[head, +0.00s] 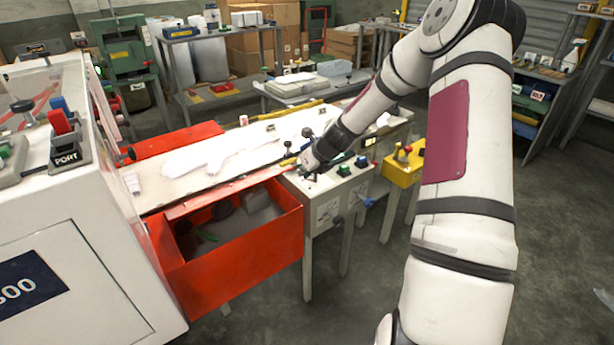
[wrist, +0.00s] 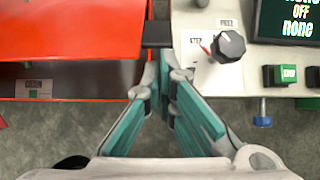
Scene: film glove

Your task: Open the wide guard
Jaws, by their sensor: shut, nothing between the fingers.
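A wide orange-red guard or bin (head: 245,255) hangs at the front of the work table, its top open and dark items inside. I cannot tell for sure whether this is the wide guard. Its red panels also show on the left of the wrist view (wrist: 65,85). A small black tab (wrist: 157,33) sits at the right end of the red part, between it and the white control box. My gripper (wrist: 164,62) is shut and empty, its fingertips just short of the black tab; I cannot tell whether they touch. In the head view my gripper (head: 306,166) is over the box's left end.
The white control box (head: 335,195) carries a dark knob (wrist: 229,45), green buttons (wrist: 280,75) and a small screen (wrist: 287,20). A yellow box (head: 403,165) stands to its right. A large white cabinet (head: 75,230) stands at left.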

